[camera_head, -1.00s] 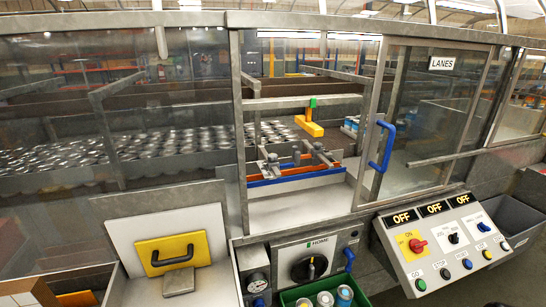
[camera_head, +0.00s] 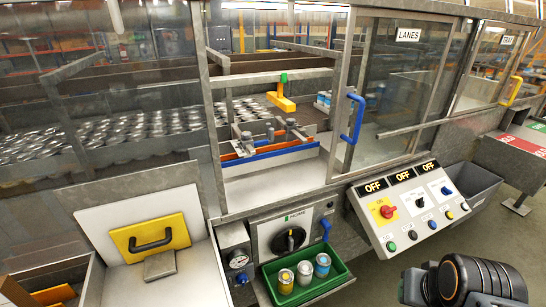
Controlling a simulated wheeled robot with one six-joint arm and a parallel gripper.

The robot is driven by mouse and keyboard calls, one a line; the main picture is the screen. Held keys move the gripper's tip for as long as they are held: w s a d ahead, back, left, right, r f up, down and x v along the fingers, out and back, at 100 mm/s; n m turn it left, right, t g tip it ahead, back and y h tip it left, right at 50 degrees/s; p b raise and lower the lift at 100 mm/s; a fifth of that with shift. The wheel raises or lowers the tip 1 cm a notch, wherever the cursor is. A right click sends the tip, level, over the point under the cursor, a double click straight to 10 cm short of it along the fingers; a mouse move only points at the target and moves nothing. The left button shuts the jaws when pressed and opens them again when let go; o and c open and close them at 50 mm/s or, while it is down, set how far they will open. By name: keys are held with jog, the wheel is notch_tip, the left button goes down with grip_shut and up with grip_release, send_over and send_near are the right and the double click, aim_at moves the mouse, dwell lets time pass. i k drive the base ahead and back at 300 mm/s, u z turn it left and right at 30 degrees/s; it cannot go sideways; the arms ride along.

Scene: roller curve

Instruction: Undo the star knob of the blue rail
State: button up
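The blue rail (camera_head: 272,156) lies across the opening in the middle of the machine front, with an orange rail (camera_head: 232,156) just behind it. Grey knobs on small clamps stand along the rails: a left knob (camera_head: 246,137), a middle one (camera_head: 270,132) and a right one (camera_head: 291,123). They are too small to tell which is the blue rail's star knob, or whether it is tight. My gripper's fingers are not visible. Only a dark part of my arm with an orange ring shows at the lower right, well apart from the rails.
Glass panels flank the opening; a door with a blue handle (camera_head: 353,118) stands right of it.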

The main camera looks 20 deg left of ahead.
aim_at(246, 135)
jog(key=z, duration=0.25)
jog(key=i, duration=1.45)
jog(key=u, duration=3.6)
